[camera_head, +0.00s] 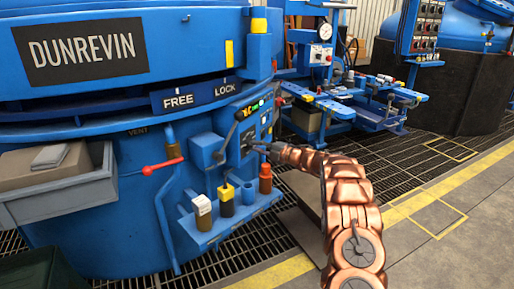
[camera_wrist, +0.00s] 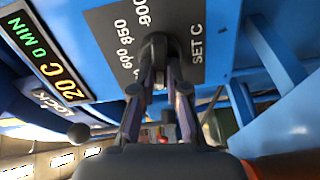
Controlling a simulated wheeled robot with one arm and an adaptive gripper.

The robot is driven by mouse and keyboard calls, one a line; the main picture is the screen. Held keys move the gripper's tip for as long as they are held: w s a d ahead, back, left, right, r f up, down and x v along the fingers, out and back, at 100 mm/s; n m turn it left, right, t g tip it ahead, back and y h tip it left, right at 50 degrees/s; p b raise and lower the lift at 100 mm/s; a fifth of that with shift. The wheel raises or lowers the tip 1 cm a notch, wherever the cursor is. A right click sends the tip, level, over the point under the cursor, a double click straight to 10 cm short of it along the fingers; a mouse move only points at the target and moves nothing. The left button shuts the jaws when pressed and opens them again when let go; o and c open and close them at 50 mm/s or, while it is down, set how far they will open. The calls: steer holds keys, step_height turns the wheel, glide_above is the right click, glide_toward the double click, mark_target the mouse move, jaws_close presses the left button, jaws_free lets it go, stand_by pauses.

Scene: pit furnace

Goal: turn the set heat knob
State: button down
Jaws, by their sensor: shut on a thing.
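The set heat knob (camera_wrist: 157,44) is a small dark knob on a dark panel (camera_wrist: 122,22) marked "SET C", with 600, 850 and 900 readable beside it. My gripper (camera_wrist: 160,72) has both fingers closed on the knob in the wrist view. In the head view my gripper (camera_head: 262,148) reaches the control panel (camera_head: 246,138) on the front of the blue furnace (camera_head: 125,200); the knob is too small to make out there. The display (camera_wrist: 45,58) reads 20 C and 0 MIN. The knob's pointer setting cannot be read.
A grey-handled lever (camera_head: 229,136) is just left of the panel. Below is a blue shelf (camera_head: 235,228) with several coloured bottles. A red-handled vent lever (camera_head: 162,166) and a grey bin (camera_head: 60,190) are further left. Grating and floor are open to the right.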

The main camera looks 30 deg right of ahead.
steer(key=c, duration=1.2)
jaws_free()
steer(key=shift+s, duration=0.1)
steer(key=v, duration=1.2)
